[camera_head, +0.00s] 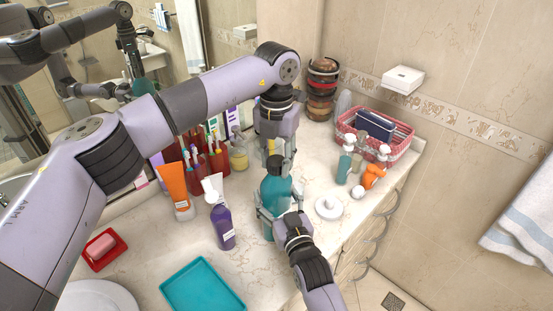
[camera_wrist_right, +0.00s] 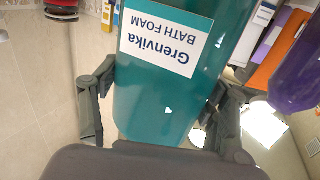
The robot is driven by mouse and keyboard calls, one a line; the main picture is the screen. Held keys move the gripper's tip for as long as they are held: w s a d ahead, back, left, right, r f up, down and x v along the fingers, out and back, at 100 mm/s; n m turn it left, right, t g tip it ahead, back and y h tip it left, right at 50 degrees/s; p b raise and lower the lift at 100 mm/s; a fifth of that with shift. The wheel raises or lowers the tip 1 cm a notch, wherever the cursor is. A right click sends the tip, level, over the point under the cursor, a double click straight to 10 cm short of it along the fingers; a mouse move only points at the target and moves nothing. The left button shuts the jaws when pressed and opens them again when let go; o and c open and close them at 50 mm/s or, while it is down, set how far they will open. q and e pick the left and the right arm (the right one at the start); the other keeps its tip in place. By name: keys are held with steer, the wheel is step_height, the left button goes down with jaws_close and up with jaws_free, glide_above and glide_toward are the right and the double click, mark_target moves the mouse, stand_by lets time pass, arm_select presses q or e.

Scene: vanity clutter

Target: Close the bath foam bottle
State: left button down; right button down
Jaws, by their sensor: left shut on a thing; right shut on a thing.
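The bath foam bottle (camera_head: 276,192) is teal and stands upright at the middle of the counter. Its body also fills the middle of the right wrist view (camera_wrist_right: 160,95), with a white "Grenvika BATH FOAM" label upside down. My right gripper (camera_head: 277,208) comes from the front and is shut around the body, one finger on each side; its fingers also show in the right wrist view (camera_wrist_right: 168,88). My left gripper (camera_head: 278,158) points down over the bottle's top and is shut on what seems to be the cap. The cap and neck are mostly hidden by its fingers.
A purple pump bottle (camera_head: 223,225) and an orange tube (camera_head: 175,188) stand to the left. A teal tray (camera_head: 203,287) lies at the front. To the right are a white round object (camera_head: 328,207), small dispensers (camera_head: 345,163) and a pink basket (camera_head: 397,147) near the counter edge.

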arm_select(q)
steer(key=c, duration=1)
jaws_free()
steer(key=shift+c, duration=0.2)
step_height(320, 180, up, 12)
arm_select(e)
steer(key=shift+c, duration=1)
jaws_free()
